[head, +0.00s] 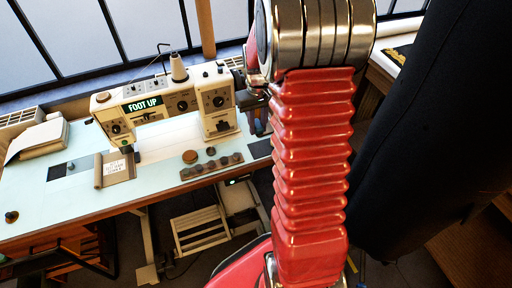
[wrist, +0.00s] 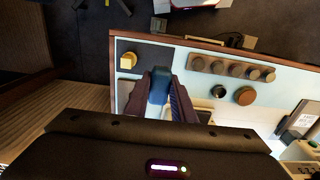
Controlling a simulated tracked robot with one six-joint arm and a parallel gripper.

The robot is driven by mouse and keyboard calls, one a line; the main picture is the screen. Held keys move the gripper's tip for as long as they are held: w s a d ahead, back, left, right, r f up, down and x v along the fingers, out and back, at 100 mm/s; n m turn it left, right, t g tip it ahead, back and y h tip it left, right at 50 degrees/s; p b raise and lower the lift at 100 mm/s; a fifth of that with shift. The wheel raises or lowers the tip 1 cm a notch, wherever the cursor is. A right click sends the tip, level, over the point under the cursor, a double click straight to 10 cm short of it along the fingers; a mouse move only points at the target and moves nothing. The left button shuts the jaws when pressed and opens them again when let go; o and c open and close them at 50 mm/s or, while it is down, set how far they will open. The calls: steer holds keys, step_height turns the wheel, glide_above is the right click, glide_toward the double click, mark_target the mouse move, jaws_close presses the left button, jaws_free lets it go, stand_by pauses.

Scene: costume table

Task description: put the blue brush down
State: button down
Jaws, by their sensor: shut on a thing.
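In the wrist view my gripper (wrist: 164,98) is shut on the blue brush (wrist: 159,85), whose dark blue end shows between the two fingers. The brush is over the light table top (wrist: 200,50), near a dark mat (wrist: 145,52). I cannot tell whether it touches the table. In the head view my own red arm covers most of the right end of the table, and the gripper and brush are largely hidden behind it.
A strip with several brown knobs (wrist: 230,68) lies right of the gripper, with a round brown piece (wrist: 244,96) and a small dark one (wrist: 218,91) below it. A yellow piece (wrist: 128,61) sits on the mat. A sewing machine (head: 170,105) stands at the table's back.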

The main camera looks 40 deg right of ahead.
glide_above(258, 149)
steer(key=shift+a+f, duration=0.1)
steer(key=shift+f, duration=2.7)
steer(key=shift+f, duration=0.1)
steer(key=shift+f, duration=1.75)
steer(key=c, duration=1.5)
jaws_free()
steer(key=shift+f, duration=0.1)
step_height(258, 149, up, 12)
steer(key=shift+r, duration=0.1)
